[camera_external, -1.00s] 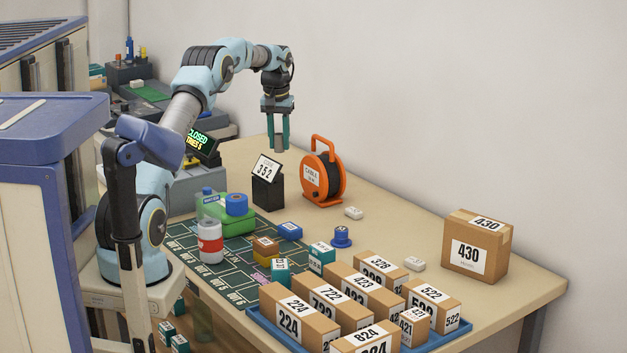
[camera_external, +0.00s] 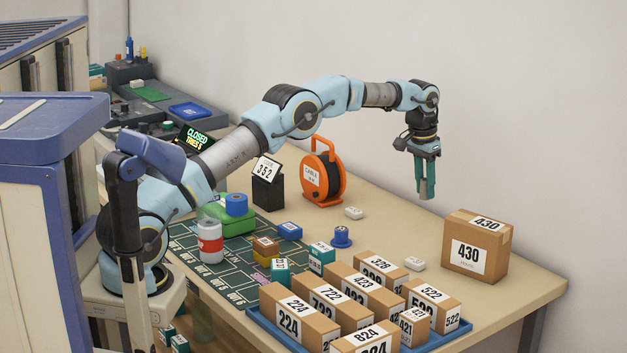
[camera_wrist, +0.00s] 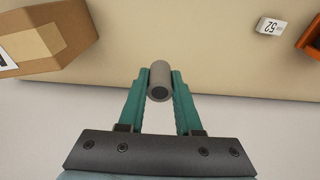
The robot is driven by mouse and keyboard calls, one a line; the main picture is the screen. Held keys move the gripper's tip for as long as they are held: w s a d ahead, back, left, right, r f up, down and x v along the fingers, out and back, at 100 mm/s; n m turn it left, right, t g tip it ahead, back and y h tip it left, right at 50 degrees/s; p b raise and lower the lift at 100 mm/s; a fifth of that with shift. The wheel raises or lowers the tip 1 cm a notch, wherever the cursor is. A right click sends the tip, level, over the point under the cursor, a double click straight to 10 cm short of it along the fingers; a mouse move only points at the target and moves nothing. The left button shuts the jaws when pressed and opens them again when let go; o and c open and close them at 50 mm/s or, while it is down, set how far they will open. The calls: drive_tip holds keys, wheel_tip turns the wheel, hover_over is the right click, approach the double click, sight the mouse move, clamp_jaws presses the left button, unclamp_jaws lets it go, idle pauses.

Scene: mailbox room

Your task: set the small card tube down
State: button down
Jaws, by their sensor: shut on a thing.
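My gripper (camera_external: 427,190) hangs pointing down above the back edge of the table (camera_external: 395,225), to the left of the large 430 box. It is shut on the small card tube (camera_wrist: 160,80), a grey-brown cylinder with a dark open end, held between the teal fingertips in the wrist view. The tube is hidden or too small to make out in the external view. The fingers are well clear of the table top, and the tube appears to be in the air.
The 430 carton (camera_external: 478,247) stands at the table's right end. A blue tray (camera_external: 449,336) of numbered boxes fills the front. Small white blocks (camera_external: 354,213) and an orange cable reel (camera_external: 323,175) stand further left. The wall is close behind; bare table lies below my gripper.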

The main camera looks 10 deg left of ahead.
drive_tip(key=s+d+f, duration=0.1)
drive_tip(key=s+d, duration=0.2)
drive_tip(key=p, duration=0.2)
hover_over(436, 243)
drive_tip(key=shift+m, duration=0.4)
drive_tip(key=f, duration=0.5)
drive_tip(key=shift+s+a+f, duration=0.1)
drive_tip(key=shift+s+a, duration=0.1)
drive_tip(key=shift+s, duration=0.05)
drive_tip(key=shift+f+p, duration=0.35)
drive_tip(key=shift+f, duration=1.75)
drive_tip(key=shift+f, duration=0.2)
drive_tip(key=c, duration=0.6)
unclamp_jaws()
drive_tip(key=shift+r, duration=0.1)
wheel_tip(436, 243, up, 12)
drive_tip(key=a+b, duration=0.1)
drive_tip(key=b, duration=0.2)
drive_tip(key=shift+s, duration=0.45)
